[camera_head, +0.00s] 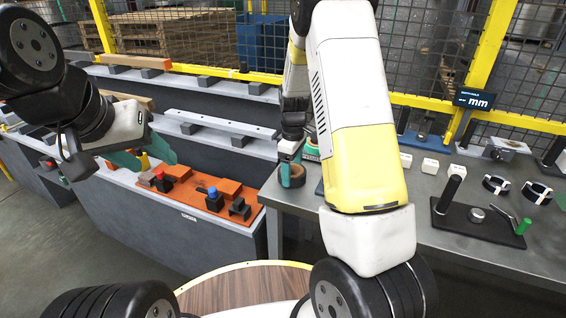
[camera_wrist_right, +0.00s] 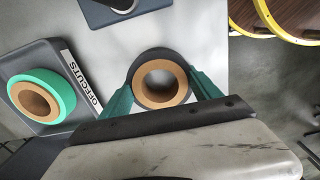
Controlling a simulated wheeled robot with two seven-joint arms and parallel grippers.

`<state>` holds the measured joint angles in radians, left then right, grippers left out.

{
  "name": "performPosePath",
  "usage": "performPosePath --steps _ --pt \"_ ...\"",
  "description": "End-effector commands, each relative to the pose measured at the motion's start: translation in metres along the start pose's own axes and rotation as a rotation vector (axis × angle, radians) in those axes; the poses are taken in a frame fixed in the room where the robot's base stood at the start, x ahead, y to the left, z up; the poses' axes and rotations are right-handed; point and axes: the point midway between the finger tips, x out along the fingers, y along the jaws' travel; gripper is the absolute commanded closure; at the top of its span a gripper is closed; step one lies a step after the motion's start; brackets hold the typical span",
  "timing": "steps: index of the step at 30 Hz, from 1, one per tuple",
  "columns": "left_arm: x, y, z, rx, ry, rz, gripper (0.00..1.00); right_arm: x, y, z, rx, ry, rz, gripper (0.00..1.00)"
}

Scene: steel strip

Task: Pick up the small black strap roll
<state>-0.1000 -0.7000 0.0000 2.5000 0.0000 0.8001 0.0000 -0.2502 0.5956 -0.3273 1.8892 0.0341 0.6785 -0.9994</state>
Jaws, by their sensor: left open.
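The small black strap roll (camera_wrist_right: 133,69) has a tan core and lies between the fingers of my right gripper (camera_wrist_right: 161,88) in the right wrist view. A green finger is against each side of it, with no clear gap. In the head view the right gripper (camera_head: 291,163) points down at the roll (camera_head: 293,176) near the grey table's left edge. I cannot tell whether the roll is off the table. My left gripper (camera_head: 135,160) is open and empty, over the lower grey bench at the left.
A green roll (camera_wrist_right: 61,86) with a tan core sits on the OFFCUTS tray (camera_wrist_right: 45,52), beside the black roll. The grey table (camera_head: 416,262) holds a black stand (camera_head: 470,226), black rings and small white blocks to the right. An orange board (camera_head: 232,212) with parts lies on the lower bench.

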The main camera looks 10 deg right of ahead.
Motion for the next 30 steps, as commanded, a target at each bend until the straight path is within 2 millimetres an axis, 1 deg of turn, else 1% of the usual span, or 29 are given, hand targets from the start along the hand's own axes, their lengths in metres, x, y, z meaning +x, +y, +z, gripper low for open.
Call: performPosePath --steps 1,3,5,12,16,20,24,30 --pt "0.000 0.000 0.000 0.000 0.000 0.000 0.49 0.000 0.000 0.000 0.000 0.000 0.000 0.47" --pt "0.000 0.000 0.000 0.000 0.000 0.000 0.49 0.000 0.000 0.000 0.000 0.000 0.000 0.61" --pt "0.000 0.000 0.000 0.000 0.000 0.000 0.49 0.000 0.000 0.000 0.000 0.000 0.000 0.72" --pt "0.000 0.000 0.000 0.000 0.000 0.000 0.49 -0.001 0.000 0.000 0.000 0.001 0.001 0.72" --pt "0.000 0.000 0.000 0.000 0.000 0.000 0.49 -0.006 0.001 -0.001 0.000 0.002 0.002 0.72" --pt "0.000 0.000 0.000 0.000 0.000 0.000 0.49 -0.018 0.000 -0.001 0.000 0.003 0.002 0.72" --pt "0.000 0.000 0.000 0.000 0.000 0.000 0.49 -0.038 0.001 0.000 0.001 0.003 0.003 0.72" --pt "0.000 0.000 0.000 0.000 0.000 0.000 0.49 -0.041 -0.043 0.016 -0.002 0.002 -0.001 0.72"
